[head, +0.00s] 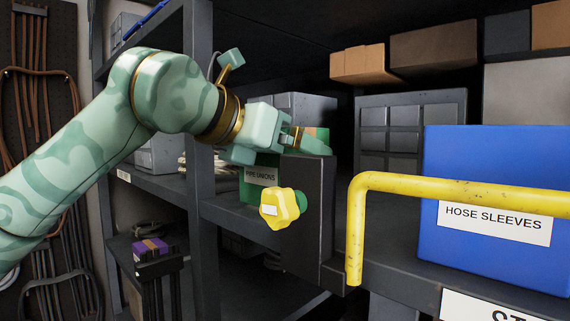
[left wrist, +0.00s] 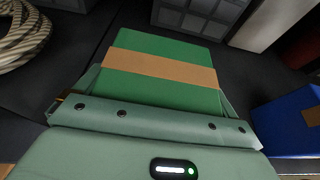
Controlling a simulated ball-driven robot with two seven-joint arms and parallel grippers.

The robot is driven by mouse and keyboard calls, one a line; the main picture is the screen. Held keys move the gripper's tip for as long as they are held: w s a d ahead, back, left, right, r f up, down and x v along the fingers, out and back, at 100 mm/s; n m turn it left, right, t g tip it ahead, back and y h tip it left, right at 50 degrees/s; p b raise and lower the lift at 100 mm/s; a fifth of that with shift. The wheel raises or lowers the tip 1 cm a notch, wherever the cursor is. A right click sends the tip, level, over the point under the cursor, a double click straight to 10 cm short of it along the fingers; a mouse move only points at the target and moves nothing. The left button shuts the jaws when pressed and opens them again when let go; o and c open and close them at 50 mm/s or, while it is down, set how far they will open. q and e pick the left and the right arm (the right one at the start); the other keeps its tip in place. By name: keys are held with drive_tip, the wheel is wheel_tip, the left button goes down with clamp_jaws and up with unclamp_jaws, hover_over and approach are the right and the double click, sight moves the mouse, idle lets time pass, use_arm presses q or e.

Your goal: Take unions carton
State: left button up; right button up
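The green carton (head: 262,178) stands on the middle shelf, with a white label reading PIPE UNIONS on its front. In the left wrist view the green carton (left wrist: 160,88) shows a brown tape band across its top. My left gripper (head: 275,148) is at the carton, over its upper part. In the left wrist view its fingers lie along the carton's left and right sides. I cannot tell whether they press on it. A dark upright panel and my gripper hide much of the carton in the head view. My right gripper is not in view.
A dark panel (head: 309,205) with a yellow knob (head: 283,206) stands just right of the carton. A yellow rail (head: 440,186) crosses in front of a blue HOSE SLEEVES bin (head: 480,155). A shelf post (head: 199,120) stands left. Coiled rope (left wrist: 20,38) lies left of the carton.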

use_arm(q)
drive_tip(key=shift+a+r, duration=0.1)
drive_tip(key=shift+a, duration=0.05)
drive_tip(key=c, duration=0.7)
drive_tip(key=shift+o, duration=0.2)
